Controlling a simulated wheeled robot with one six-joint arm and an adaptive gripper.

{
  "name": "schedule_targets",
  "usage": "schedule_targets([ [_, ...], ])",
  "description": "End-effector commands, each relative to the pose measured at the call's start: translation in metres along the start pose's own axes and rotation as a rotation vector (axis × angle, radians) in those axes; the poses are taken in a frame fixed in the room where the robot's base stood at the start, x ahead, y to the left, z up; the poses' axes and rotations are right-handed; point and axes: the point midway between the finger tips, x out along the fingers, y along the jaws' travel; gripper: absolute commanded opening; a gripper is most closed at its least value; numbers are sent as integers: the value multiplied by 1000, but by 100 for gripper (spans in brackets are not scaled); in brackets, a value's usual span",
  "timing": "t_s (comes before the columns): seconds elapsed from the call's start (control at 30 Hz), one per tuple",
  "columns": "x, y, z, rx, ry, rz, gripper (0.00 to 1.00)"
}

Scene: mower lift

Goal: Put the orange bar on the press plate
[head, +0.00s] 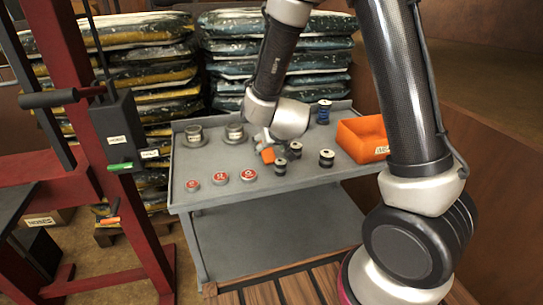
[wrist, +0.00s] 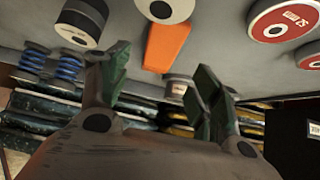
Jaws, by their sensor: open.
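The orange bar (head: 267,155) lies on the grey cart top in the head view, partly hidden by my gripper (head: 264,140). In the wrist view the bar (wrist: 167,46) lies just past and between my open fingertips (wrist: 160,66), with nothing held. A gap between the fingers and the bar shows there, though its depth is hard to judge. A red press frame (head: 72,95) stands at the far left of the head view. A dark flat surface (head: 14,195) shows beside it; I cannot tell whether it is the press plate.
The cart (head: 215,190) also holds red-topped discs (head: 220,178), dark spools (head: 326,158), glass-like jars (head: 194,134), a blue spring (head: 323,112) and an orange bin (head: 362,138). Stacked bags (head: 120,60) stand behind.

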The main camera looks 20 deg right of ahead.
Motion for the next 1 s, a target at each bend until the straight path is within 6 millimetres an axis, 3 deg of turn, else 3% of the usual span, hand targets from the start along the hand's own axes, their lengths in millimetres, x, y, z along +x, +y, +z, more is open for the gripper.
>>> schedule_targets([
  [0.4,56,3,-4,1,-1,-1,64],
  [0.67,59,3,-4,1,0,-2,64],
  [1.0,59,2,-4,1,0,-2,4],
])
